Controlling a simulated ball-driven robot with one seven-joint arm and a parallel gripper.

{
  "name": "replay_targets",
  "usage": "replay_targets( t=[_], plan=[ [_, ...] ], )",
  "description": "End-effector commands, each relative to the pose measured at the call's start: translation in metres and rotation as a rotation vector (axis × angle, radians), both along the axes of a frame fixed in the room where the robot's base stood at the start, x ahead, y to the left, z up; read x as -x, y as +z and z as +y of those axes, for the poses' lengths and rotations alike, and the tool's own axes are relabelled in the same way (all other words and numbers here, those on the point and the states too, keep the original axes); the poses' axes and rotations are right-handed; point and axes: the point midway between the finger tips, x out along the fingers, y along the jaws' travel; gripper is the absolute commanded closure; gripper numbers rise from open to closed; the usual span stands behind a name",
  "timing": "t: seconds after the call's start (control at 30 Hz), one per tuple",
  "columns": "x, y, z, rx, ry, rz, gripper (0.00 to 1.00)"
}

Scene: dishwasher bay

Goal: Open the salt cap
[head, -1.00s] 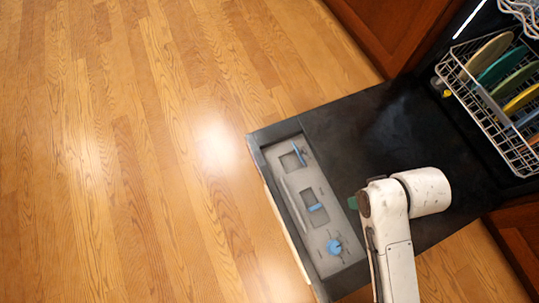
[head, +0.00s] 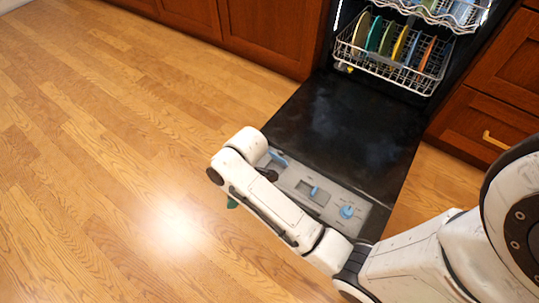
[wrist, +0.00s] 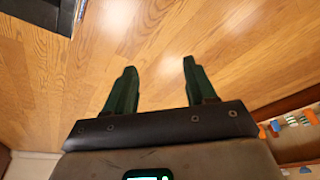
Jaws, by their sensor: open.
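The salt cap (head: 347,212), a round blue knob, sits at the right end of the grey panel (head: 327,204) on the lowered dishwasher door (head: 345,130). It appears seated in the panel. My gripper (wrist: 158,67) is open and empty, its two dark green fingers apart over the wooden floor in the wrist view. In the head view only a green bit of the gripper (head: 232,203) shows below my arm, left of the door and well apart from the cap. The cap is not visible in the wrist view.
A blue latch (head: 315,191) sits mid-panel and another blue part (head: 278,158) at its left end, partly behind my arm. The rack (head: 385,62) holds several coloured plates. Wooden cabinets (head: 265,38) stand behind. The floor (head: 110,130) at left is clear.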

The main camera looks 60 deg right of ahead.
Motion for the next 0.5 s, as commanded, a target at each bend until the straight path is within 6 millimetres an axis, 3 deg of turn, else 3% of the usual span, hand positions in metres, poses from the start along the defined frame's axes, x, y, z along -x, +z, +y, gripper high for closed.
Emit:
replay_targets(
  t=[0.1, 0.23, 0.37, 0.5],
  plan=[
    [-0.034, 0.004, -0.042, 0.060, 0.168, -0.037, 0.44],
    [-0.051, 0.001, -0.104, 0.142, 0.374, -0.038, 0.44],
    [-0.042, -0.006, -0.177, 0.215, 0.551, 0.005, 0.44],
    [-0.015, -0.014, -0.242, 0.257, 0.682, 0.065, 0.44]
  ],
)
